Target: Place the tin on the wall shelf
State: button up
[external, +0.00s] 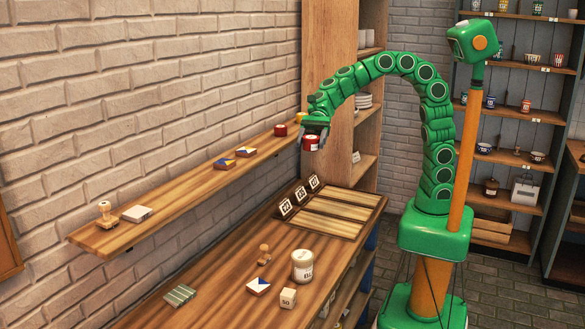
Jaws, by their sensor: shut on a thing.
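My gripper (313,133) points down and is shut on a small red tin (310,143) with a pale label. It holds the tin in the air near the far end of the wooden wall shelf (187,196). The tin appears to be just right of the shelf's front edge, at about shelf height; the exact gap cannot be told. My fingers hide the tin's upper part.
On the shelf stand a dark red round item (280,130), a yellow item (300,117) partly hidden by my arm, patterned tiles (225,164), a pale block (137,213) and a wooden stamp (106,214). Below, a workbench (218,261) holds a jar (303,266) and small pieces.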

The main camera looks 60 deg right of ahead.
notch_tip(320, 180, up, 11)
jog(key=shift+f, duration=0.2)
jog(key=shift+w+d+r, duration=0.1)
jog(key=shift+d+r, duration=0.05)
jog(key=shift+r, duration=0.1)
jog(key=w+d+m+t+h, duration=0.1)
jog(key=w+d+m+t, duration=0.3)
jog(key=d, duration=0.9)
jog(key=w+d+m+t+h, duration=0.1)
jog(key=w+d+m+t, duration=0.3)
jog(key=d, duration=1)
jog(key=w+d+m+t+h, duration=0.1)
jog(key=w+d+m+t, duration=0.3)
jog(key=d, duration=0.9)
jog(key=n, duration=0.1)
send_over(292, 129)
jog(key=s, duration=0.1)
jog(key=f, duration=1.3)
jog(key=shift+s+a+f, duration=0.15)
jog(key=shift+s+f, duration=0.05)
jog(key=shift+f, duration=0.1)
jog(key=shift+w+f, duration=0.6)
jog(key=shift+f, duration=1.7)
